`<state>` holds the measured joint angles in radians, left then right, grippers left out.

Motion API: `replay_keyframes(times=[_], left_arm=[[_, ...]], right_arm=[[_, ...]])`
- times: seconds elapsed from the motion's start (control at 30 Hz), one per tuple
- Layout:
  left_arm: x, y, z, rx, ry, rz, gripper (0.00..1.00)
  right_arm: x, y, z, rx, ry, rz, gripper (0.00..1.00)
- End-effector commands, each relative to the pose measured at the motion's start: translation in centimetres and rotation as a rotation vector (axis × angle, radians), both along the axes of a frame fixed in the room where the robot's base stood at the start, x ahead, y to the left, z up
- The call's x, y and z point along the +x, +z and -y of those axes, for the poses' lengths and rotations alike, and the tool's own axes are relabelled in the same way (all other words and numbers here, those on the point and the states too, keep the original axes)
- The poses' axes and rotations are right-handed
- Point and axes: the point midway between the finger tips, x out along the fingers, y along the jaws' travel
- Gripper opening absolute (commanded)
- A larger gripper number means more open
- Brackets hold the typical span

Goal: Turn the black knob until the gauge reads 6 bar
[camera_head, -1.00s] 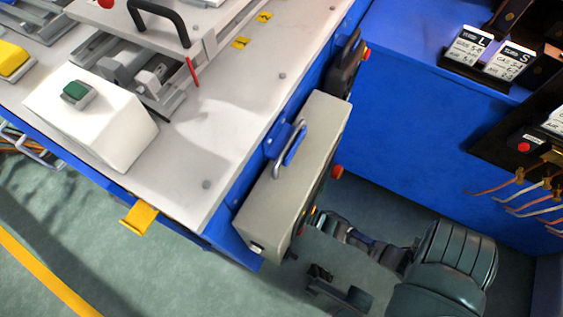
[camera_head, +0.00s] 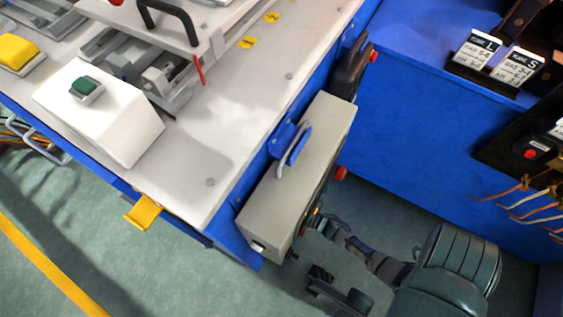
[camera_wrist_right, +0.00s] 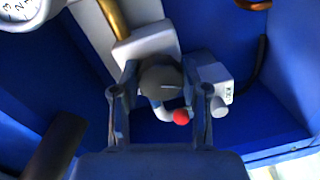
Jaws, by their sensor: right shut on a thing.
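The dark knob (camera_wrist_right: 161,82) is in the middle of the right wrist view, in front of a pale grey fitting. My right gripper (camera_wrist_right: 160,88) has one finger on each side of it and is shut on it. Part of the white gauge (camera_wrist_right: 22,12) shows at the top left corner of that view. A few numerals are visible, but no needle can be made out, so its reading cannot be told. In the head view my right arm reaches in from the lower right behind the grey box (camera_head: 295,180), and the knob and gauge are not seen. My left gripper is not in view.
In the right wrist view, a brass tube (camera_wrist_right: 113,18) rises behind the knob, a red ball (camera_wrist_right: 180,116) is below it, and a small grey block (camera_wrist_right: 211,84) is to its right. Blue panels surround them. A white box with a green button (camera_head: 86,87) stands on the bench.

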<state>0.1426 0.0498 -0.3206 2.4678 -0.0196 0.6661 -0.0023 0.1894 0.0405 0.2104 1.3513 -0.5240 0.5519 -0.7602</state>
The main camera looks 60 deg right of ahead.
Motion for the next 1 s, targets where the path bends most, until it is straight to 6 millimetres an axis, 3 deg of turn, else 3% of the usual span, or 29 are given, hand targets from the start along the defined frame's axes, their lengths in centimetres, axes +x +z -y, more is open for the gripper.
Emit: replay_keyframes(times=[0.3,0.77,0.8,0.9,1.0], left_arm=[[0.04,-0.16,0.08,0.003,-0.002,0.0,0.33],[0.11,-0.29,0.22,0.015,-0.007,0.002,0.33],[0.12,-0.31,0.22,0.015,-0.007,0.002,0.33],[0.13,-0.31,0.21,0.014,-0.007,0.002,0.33],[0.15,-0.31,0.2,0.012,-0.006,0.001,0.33]], right_arm=[[-0.24,-0.48,-0.29,-0.096,0.003,-0.002,0.1],[-0.28,-0.56,-0.41,-0.11,0.005,-0.004,0.1],[-0.28,-0.57,-0.41,-0.11,0.005,-0.004,0.47],[-0.28,-0.55,-0.36,-0.111,0.004,-0.003,0.7],[-0.23,-0.42,-0.28,-0.11,0.003,0.0,0.7]])
